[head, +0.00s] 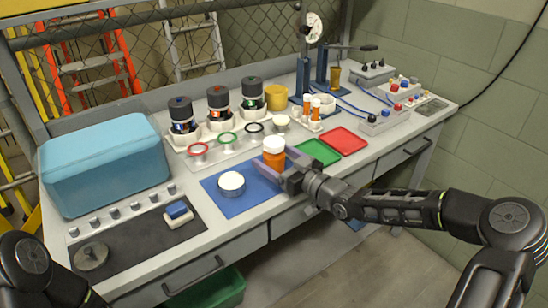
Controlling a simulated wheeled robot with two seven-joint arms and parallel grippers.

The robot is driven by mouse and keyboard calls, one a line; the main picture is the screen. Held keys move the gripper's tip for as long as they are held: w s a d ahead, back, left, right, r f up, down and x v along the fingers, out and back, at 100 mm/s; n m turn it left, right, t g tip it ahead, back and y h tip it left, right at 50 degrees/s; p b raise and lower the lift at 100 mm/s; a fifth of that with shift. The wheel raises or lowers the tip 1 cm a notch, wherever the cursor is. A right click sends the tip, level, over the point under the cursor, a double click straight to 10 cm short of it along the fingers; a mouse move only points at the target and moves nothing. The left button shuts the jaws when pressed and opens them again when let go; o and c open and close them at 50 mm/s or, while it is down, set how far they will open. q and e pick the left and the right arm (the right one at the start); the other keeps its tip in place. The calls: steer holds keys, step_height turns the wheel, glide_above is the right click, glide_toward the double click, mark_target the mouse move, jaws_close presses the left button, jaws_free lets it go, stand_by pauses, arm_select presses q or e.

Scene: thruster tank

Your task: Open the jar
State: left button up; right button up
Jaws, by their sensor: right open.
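An orange jar with a white lid (273,152) stands upright at the back right corner of the blue mat (228,202). The lid sits on the jar. My right gripper (280,167) reaches in from the right with its fingers open, close beside the jar's lower body. I cannot tell whether the fingers touch the jar. A short round container with a white top (231,182) sits on the blue mat to the left of the jar. Part of my left arm shows at the lower left, but its gripper is out of view.
A green tray (318,153) and a red tray (347,140) lie to the right. A rack with several dark bottles (219,100) and colored rings stands behind. A large blue box (104,160) and a dark mat (130,245) with a blue-and-white block (178,212) fill the left side.

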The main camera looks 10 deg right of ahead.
steer(key=shift+c, duration=0.4)
steer(key=c, duration=1.5)
